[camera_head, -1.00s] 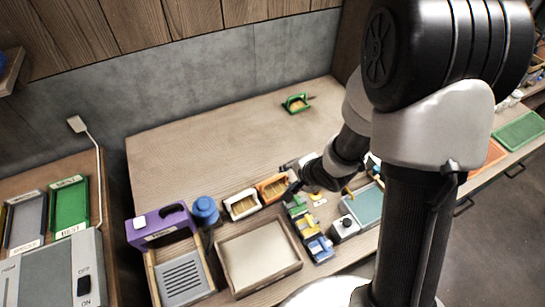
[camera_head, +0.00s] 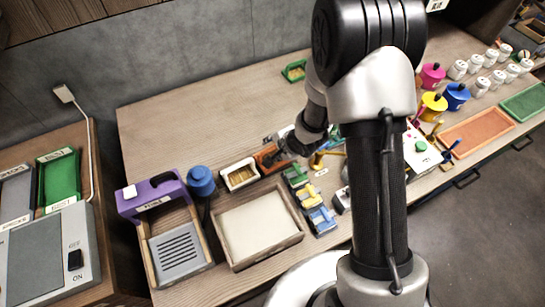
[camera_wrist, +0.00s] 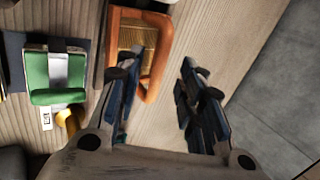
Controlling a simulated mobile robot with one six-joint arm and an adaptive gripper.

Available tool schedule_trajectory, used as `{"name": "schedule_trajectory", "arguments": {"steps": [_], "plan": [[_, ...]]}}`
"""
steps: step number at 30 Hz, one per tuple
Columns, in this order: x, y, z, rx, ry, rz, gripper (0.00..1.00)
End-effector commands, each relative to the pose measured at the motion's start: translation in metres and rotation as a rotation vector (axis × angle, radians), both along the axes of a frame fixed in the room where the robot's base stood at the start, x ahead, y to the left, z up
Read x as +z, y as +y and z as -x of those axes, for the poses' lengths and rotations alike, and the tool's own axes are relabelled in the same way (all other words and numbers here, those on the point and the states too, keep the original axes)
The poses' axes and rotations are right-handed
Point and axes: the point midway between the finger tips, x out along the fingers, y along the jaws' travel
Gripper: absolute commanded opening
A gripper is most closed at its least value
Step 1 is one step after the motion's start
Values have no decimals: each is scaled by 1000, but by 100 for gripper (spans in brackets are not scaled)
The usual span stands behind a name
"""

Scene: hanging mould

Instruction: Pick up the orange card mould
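The orange card mould (camera_wrist: 148,47) is a rounded orange frame around a yellowish-brown block at the top of the wrist view. In the head view the orange mould (camera_head: 268,160) stands on the table beside a white mould, partly hidden by my arm. My gripper (camera_wrist: 157,75) is open, with its two dark fingers well apart. The left finger overlaps the lower left of the mould in the wrist view, and the frame's lower end shows between the fingers, nearer the left one. I cannot tell whether they touch. The right finger is over bare table.
Another green mould (camera_head: 293,71) sits at the back. The table's back left is clear.

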Motion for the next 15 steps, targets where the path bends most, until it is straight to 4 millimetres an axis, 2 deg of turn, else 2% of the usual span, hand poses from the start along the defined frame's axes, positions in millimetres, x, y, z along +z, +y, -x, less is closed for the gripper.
{"name": "schedule_trajectory", "arguments": {"steps": [1,6,14,15], "plan": [[-12,4,-2,3,1,0,35],[-32,11,-13,0,1,0,35],[-32,12,-16,0,0,0,35],[-32,12,-16,0,0,0,33]]}}
